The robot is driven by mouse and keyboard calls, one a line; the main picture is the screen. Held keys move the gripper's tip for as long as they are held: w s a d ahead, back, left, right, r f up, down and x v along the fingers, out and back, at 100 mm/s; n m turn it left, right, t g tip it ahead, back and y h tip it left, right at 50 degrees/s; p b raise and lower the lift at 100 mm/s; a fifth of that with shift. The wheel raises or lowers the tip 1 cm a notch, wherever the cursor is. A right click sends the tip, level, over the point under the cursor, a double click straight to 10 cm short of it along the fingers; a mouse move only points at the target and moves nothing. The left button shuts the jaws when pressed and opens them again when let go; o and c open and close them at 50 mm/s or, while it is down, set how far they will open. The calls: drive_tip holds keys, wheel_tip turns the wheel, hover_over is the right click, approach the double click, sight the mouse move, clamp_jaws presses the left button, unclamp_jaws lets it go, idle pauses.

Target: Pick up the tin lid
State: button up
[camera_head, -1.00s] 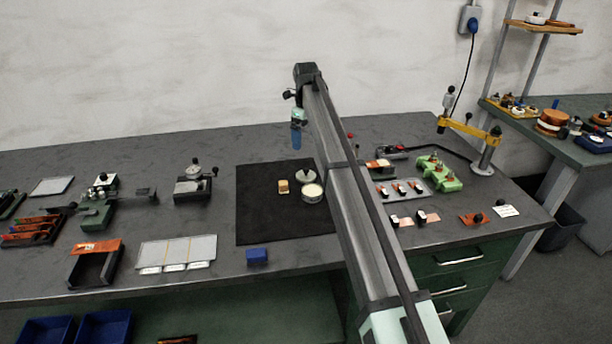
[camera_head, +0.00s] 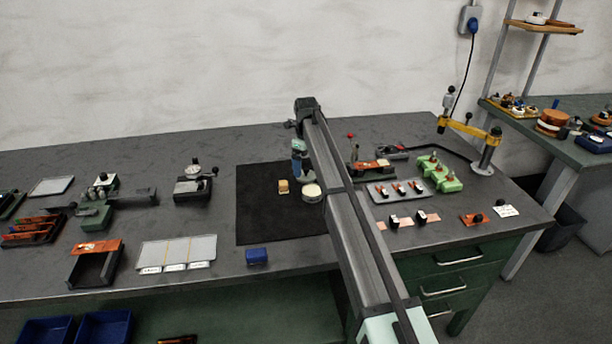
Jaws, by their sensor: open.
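My gripper (camera_head: 301,173) is low over the dark mat (camera_head: 262,218), at the place of the tin lid, just behind the tin. Its jaws are open, though the fingertips are small and hard to make out. The grey tin lid is mostly hidden behind the gripper, so I cannot tell whether the fingers touch it. The round open tin (camera_head: 312,197), with pale contents, stands on the mat right in front of the gripper.
A blue block (camera_head: 257,256) sits at the front table edge. A grey tray of small parts (camera_head: 398,190) is right of my arm. The mat's left part is clear.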

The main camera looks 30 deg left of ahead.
sight(306, 169)
drive_tip(key=shift+f, duration=1.55)
drive_tip(key=shift+c, duration=0.4)
drive_tip(key=c, duration=0.9)
drive_tip(key=shift+o, duration=0.2)
drive_tip(key=shift+r, duration=0.1)
drive_tip(key=r, duration=0.9)
drive_tip(key=shift+s+d+r, duration=0.15)
drive_tip(key=shift+s+r, duration=0.05)
drive_tip(key=shift+r, duration=0.1)
drive_tip(key=s+d, duration=0.8)
drive_tip(key=shift+m, duration=0.3)
drive_tip(key=shift+w+a+f, duration=0.15)
drive_tip(key=shift+f, duration=1.4)
drive_tip(key=shift+w+a+f, duration=0.1)
drive_tip(key=shift+f, duration=1.45)
